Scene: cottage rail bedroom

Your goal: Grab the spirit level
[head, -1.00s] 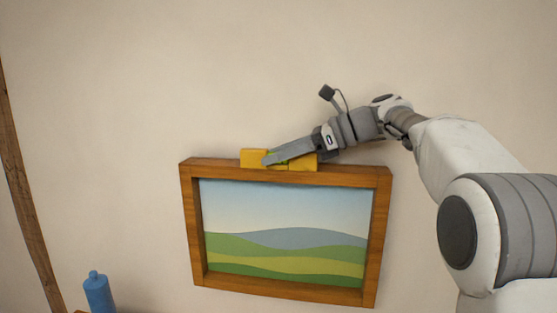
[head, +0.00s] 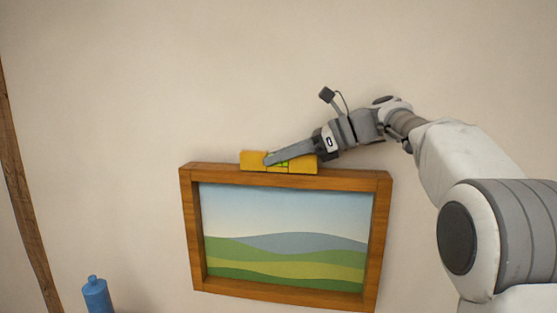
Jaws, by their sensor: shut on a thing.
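The spirit level is a yellow bar (head: 253,161) with a small green vial near its middle. It lies along the top edge of the wooden picture frame (head: 286,297), in the middle of the head view. My gripper (head: 272,160) reaches in from the right and is shut on the level around its middle. The near finger covers part of the level and its vial. The far finger is hidden. I cannot tell whether the level still touches the frame's top or is slightly above it.
The picture frame hangs on a plain beige wall and shows green hills. A blue bottle (head: 97,295) stands at the lower left. A dark wooden post (head: 22,190) runs down the left edge. The wall above the frame is clear.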

